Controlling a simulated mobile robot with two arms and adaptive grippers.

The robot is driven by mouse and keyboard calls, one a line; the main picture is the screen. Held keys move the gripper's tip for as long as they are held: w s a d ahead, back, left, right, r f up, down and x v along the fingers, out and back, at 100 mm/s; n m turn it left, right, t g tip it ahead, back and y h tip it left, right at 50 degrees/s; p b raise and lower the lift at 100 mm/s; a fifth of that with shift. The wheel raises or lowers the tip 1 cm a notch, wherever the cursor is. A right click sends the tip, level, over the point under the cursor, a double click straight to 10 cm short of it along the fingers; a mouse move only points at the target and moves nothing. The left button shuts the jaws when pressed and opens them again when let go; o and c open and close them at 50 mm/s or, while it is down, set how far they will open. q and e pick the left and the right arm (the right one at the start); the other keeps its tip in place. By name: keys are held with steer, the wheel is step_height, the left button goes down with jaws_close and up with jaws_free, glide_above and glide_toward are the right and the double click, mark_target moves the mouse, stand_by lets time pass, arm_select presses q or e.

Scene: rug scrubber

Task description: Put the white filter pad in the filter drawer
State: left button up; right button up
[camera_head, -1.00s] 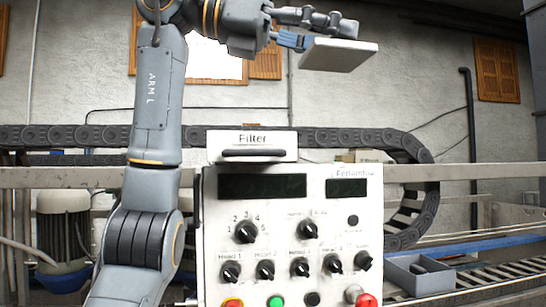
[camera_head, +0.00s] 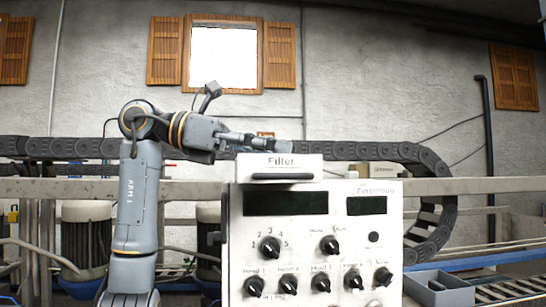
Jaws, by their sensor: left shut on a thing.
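The filter drawer (camera_head: 310,164) has a white front labelled "Filter" with a dark handle and sits on top of the white control panel. My left gripper (camera_head: 275,146) is low, just behind and above the top edge of the drawer front, with its fingers pointing right. Its fingertips are small and partly hidden there. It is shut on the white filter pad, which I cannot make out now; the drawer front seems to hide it. I cannot tell whether the pad touches the drawer. My right gripper is not in view.
The control panel (camera_head: 312,229) with black knobs and dark displays fills the lower middle. A black cable chain (camera_head: 360,150) runs behind the drawer and curves down at right. A grey bin (camera_head: 440,290) stands at lower right.

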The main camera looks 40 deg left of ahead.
arm_select(q)
steer(key=shift+w+a+f, duration=0.15)
steer(key=shift+w+f, duration=0.05)
steer(key=shift+f, duration=0.55)
steer(key=shift+s, duration=0.1)
steer(key=shift+f, duration=0.2)
steer(key=o, duration=1.1)
steer(key=shift+o, duration=0.2)
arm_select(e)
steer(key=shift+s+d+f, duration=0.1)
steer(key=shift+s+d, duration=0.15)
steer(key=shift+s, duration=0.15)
arm_select(q)
steer(key=shift+r, duration=0.1)
steer(key=shift+r, duration=0.3)
steer(key=v, duration=1.1)
steer(key=shift+s+a, duration=0.25)
steer(key=shift+s, duration=0.05)
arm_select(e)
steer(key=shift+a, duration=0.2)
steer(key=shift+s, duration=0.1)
